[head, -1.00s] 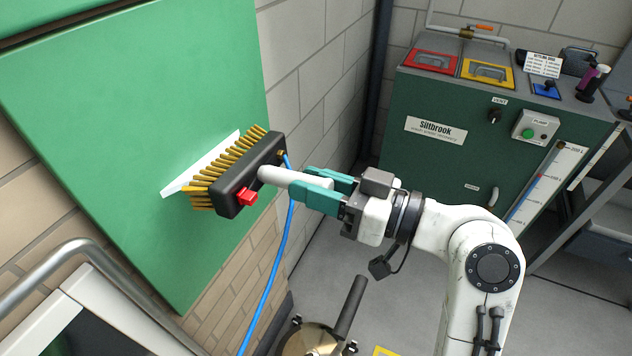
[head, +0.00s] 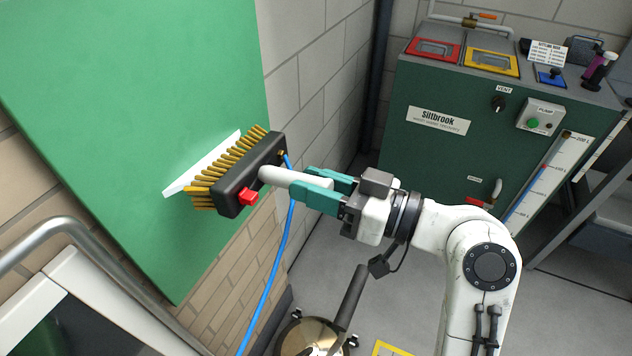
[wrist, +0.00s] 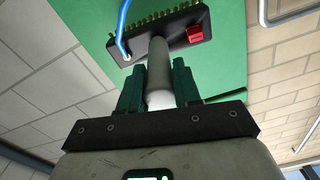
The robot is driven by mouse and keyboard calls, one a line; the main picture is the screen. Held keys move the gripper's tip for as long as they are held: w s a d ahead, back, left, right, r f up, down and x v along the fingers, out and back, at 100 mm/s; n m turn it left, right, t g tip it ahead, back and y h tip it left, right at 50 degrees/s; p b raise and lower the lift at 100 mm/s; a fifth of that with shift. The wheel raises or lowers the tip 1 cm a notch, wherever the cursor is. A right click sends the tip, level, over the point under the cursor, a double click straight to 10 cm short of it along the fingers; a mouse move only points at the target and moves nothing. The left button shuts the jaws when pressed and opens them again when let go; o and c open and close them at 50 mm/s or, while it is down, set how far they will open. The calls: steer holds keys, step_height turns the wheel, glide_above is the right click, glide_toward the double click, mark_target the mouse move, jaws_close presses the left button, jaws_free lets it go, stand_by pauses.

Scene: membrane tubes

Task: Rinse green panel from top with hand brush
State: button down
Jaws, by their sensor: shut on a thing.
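The hand brush (head: 248,178) has a black head, yellow bristles, a red trigger (head: 249,198) and a light handle (head: 279,177). My gripper (head: 301,183) is shut on the handle, its teal fingers on both sides. The bristles face the green panel (head: 120,110), a flat sheet on the wall. A blue hose (head: 277,255) hangs from the brush. In the wrist view, the brush head (wrist: 158,36) stands beyond my fingers, over the panel (wrist: 228,58).
A green Siltbrook cabinet (head: 450,155) with red and yellow hatches and a pump switch stands at the right. A round metal object (head: 310,338) is on the floor below my arm. A metal rail (head: 40,240) and a white-framed unit (head: 105,310) are at lower left.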

step_height(320, 180, down, 7)
steer(key=b, duration=0.5)
steer(key=shift+b, duration=0.4)
stand_by(0.7)
stand_by(0.3)
steer(key=v, duration=1)
stand_by(0.5)
steer(key=shift+s+a, duration=0.1)
stand_by(0.4)
